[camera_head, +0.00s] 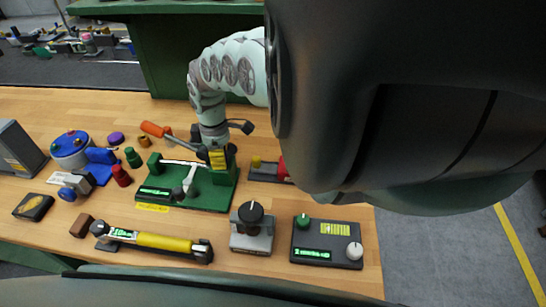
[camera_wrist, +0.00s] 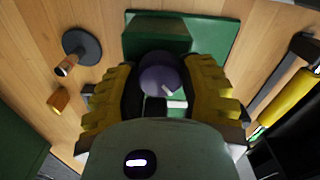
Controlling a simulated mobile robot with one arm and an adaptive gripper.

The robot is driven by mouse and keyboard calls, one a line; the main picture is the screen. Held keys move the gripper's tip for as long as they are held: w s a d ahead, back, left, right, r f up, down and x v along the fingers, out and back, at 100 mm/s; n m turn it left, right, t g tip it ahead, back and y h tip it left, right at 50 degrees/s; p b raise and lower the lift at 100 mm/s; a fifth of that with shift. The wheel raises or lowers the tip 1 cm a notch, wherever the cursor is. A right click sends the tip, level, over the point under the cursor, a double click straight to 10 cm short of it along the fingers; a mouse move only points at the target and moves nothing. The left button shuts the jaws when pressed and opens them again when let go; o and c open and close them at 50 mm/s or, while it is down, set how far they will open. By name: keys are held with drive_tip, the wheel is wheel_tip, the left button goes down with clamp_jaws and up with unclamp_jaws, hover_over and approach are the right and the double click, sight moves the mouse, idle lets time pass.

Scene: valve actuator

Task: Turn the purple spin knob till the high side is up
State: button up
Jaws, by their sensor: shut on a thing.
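The purple spin knob (camera_wrist: 160,72) shows in the wrist view as a rounded purple piece with a small pale mark or lever on its lower edge. It stands in front of a green block (camera_wrist: 155,38) on a green base plate (camera_wrist: 213,32). My gripper (camera_wrist: 160,92) has its two yellow-and-black fingers closed around the knob, one on each side. In the head view, my gripper (camera_head: 216,158) is at the right part of the green base (camera_head: 208,194) and hides the knob there. I cannot tell which side of the knob is high.
A grey box with a black dial (camera_head: 251,232) and a dark panel with knobs (camera_head: 327,245) stand in front to the right. A yellow cylinder device (camera_head: 160,241) lies in front. An orange-handled screwdriver (camera_head: 154,129) and small coloured pieces lie to the left.

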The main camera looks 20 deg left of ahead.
drive_tip(key=shift+c, duration=1.3)
drive_tip(key=m+b, duration=0.1)
drive_tip(key=m, duration=0.2)
drive_tip(key=shift+w+d, duration=0.1)
drive_tip(key=shift+w, duration=0.05)
drive_tip(key=shift+m+b, duration=0.3)
drive_tip(key=shift+m, duration=2.2)
drive_tip(key=o, duration=1.2)
